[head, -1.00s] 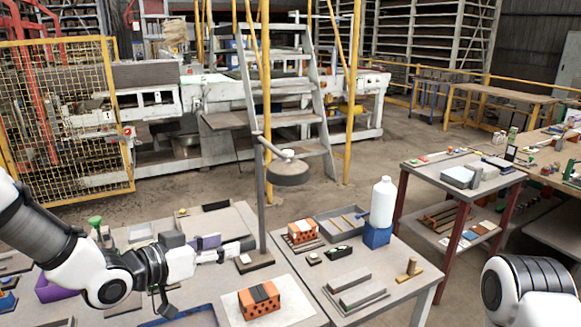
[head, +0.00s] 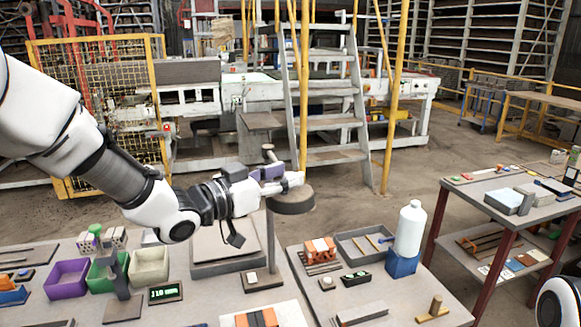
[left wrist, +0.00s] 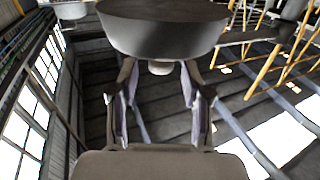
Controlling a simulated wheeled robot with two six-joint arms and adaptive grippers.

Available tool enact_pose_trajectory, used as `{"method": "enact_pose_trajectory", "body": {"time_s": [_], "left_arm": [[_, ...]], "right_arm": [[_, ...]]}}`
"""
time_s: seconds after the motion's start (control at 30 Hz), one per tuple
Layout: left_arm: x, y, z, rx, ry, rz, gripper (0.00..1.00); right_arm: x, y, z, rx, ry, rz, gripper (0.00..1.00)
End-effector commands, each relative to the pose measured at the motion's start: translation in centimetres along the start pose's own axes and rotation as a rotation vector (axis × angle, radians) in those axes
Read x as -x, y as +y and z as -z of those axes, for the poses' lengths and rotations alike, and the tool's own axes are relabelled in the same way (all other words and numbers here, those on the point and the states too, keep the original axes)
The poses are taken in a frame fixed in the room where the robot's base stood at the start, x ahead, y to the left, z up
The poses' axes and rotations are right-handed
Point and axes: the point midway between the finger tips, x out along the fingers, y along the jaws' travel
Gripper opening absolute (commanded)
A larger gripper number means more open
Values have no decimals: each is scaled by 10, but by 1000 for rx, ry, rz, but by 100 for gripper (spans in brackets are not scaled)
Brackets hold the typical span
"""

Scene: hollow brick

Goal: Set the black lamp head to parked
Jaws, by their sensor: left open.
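The black lamp head (head: 292,201) is a dark round disc beside the upper part of its upright grey post (head: 270,235). The post stands on a small dark base (head: 262,281) on the table. My left gripper (head: 288,182) is at the top of the lamp head and partly hides the joint there. In the left wrist view the lamp head (left wrist: 165,28) fills the top, with a small pale knob (left wrist: 160,68) below it. My left gripper (left wrist: 160,80) is open there, its fingers on either side of the knob. Contact cannot be told. My right gripper is out of view.
Purple (head: 67,279), green and pale bins (head: 149,266) stand at left, near a green-lit display (head: 165,293).

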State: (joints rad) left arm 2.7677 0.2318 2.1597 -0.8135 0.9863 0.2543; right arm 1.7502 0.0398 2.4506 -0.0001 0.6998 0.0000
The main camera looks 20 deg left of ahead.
Motion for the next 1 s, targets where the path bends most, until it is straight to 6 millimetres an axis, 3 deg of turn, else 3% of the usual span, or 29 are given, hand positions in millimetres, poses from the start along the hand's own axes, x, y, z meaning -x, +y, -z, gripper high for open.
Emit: {"method": "enact_pose_trajectory", "body": {"time_s": [0.13, 0.37, 0.5, 1.0], "left_arm": [[-14, 0, 0, 1, -1, 0, 48], [-15, 0, -1, 2, 1, 0, 48], [-15, 0, -1, 2, 1, 0, 0], [-15, 0, 0, 1, 1, -26, 0]], "right_arm": [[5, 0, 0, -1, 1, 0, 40], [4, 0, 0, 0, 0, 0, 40], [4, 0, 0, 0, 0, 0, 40], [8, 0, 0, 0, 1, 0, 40]]}}
